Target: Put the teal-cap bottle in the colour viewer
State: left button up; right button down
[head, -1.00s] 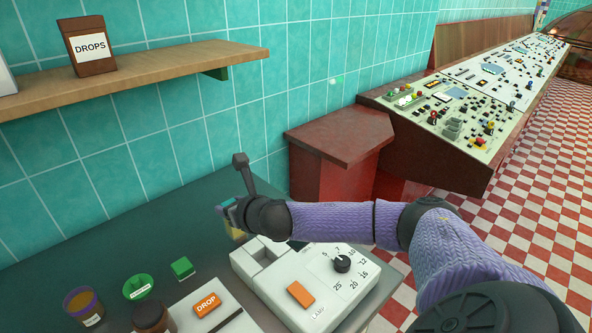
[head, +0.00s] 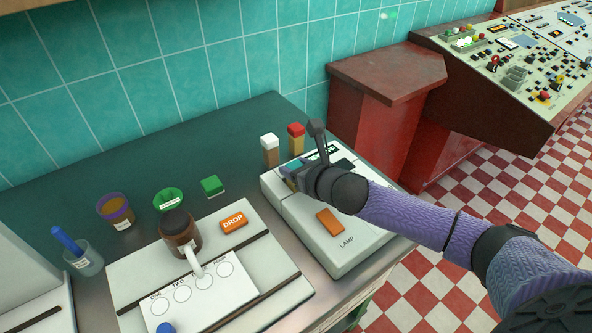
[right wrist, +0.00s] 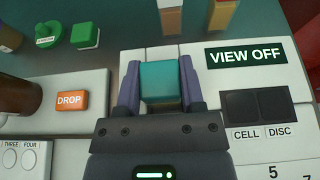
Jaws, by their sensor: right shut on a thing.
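The teal-cap bottle (right wrist: 160,82) is between the fingers of my right gripper (right wrist: 160,74), which is shut on it. In the head view the right gripper (head: 292,172) is at the back left part of the pale colour viewer (head: 338,245), and a bit of teal shows there. The wrist view shows the cap from above, over the viewer's (right wrist: 215,75) left block. The bottle's lower part is mostly hidden, so I cannot tell how deep it sits in the viewer. My left gripper is not in view.
A white-cap bottle (head: 269,150) and a red-cap bottle (head: 296,139) stand just behind the viewer. A panel with an orange DROP key (head: 234,223) and a brown jar (head: 179,232) are to the left. A green block (head: 212,186) lies on the counter.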

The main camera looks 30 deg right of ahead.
jog(key=shift+c, duration=1)
grip_release()
jog(key=shift+r, duration=0.1)
jog(key=p+v, duration=0.3)
jog(key=v, duration=0.8)
jog(key=shift+s, duration=0.25)
jog(key=shift+s+r, duration=0.15)
jog(key=shift+s, duration=0.1)
jog(key=shift+d, duration=0.1)
